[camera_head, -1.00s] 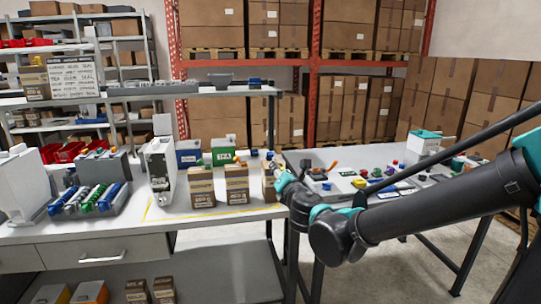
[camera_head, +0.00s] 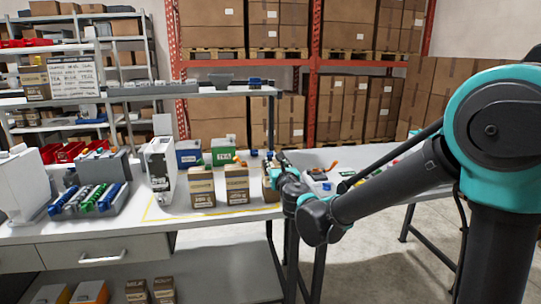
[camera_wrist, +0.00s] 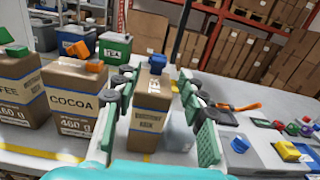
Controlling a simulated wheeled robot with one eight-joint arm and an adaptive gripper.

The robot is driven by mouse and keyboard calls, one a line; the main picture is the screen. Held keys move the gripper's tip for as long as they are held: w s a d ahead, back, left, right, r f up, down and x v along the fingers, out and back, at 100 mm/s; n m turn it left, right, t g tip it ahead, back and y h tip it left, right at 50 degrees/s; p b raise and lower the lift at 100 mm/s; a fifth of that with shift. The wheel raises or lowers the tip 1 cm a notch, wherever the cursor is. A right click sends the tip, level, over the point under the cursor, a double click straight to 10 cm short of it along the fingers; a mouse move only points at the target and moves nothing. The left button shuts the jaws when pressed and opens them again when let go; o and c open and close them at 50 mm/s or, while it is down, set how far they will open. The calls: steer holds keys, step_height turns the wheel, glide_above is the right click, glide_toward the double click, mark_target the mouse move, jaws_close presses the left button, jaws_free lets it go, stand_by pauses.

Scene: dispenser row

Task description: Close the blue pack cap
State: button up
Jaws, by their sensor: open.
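The brown tea pack (camera_wrist: 150,112) stands upright in the middle of the wrist view. Its blue cap (camera_wrist: 157,64) rises above the pack's top; I cannot tell how far it is open. My gripper (camera_wrist: 165,105) is open, with one green-padded finger on each side of the pack; contact is unclear. In the head view my gripper (camera_head: 284,180) is at the right end of the pack row and partly hides this pack (camera_head: 268,188).
The cocoa pack (camera_wrist: 73,108) with an orange cap and the coffee pack (camera_wrist: 16,100) with a green cap stand to the left. Blue (camera_head: 188,153) and green (camera_head: 223,151) tubs stand behind. A board with coloured parts (camera_wrist: 285,145) lies right.

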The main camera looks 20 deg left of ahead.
mark_target(271, 154)
steer(key=x, duration=0.8)
steer(key=shift+c, duration=0.6)
jaws_close()
